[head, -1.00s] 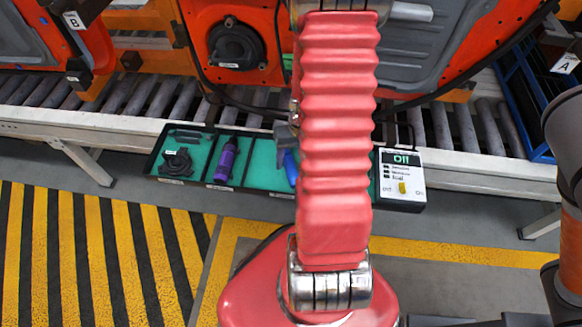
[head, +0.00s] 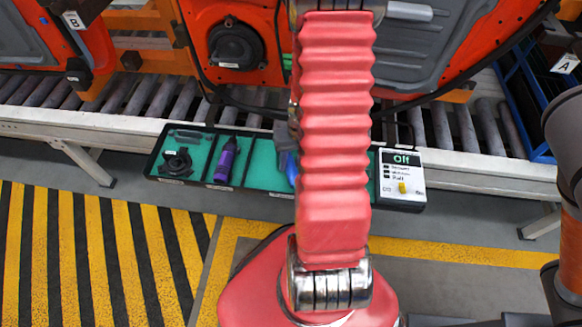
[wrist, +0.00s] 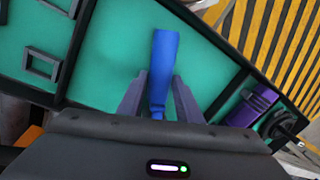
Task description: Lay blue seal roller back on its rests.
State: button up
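The blue seal roller (wrist: 162,70) is in the teal-lined tray (wrist: 215,62) in the wrist view, its lower end between my gripper's fingers. My gripper (wrist: 160,80) has its grey fingers apart, one on each side of the roller, with narrow gaps showing. In the head view, a blue part of the roller (head: 291,170) shows beside my red arm, which hides most of the tray's middle. My gripper (head: 284,137) is partly visible there, over the tray. Two grey rectangular frames (wrist: 42,65) lie on the teal at left in the wrist view; I cannot tell if they are the rests.
A purple bottle-shaped tool (head: 226,160) and a black round part (head: 176,161) lie in the tray's left compartments. A control box (head: 401,180) reading "Off" stands at its right end. The roller conveyor (head: 120,98) and orange door (head: 268,60) are behind.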

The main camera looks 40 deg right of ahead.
aim_at(291, 163)
grip_shut()
jog(key=shift+r, duration=0.1)
notch_tip(291, 163, up, 10)
dwell(0.9)
dwell(0.4)
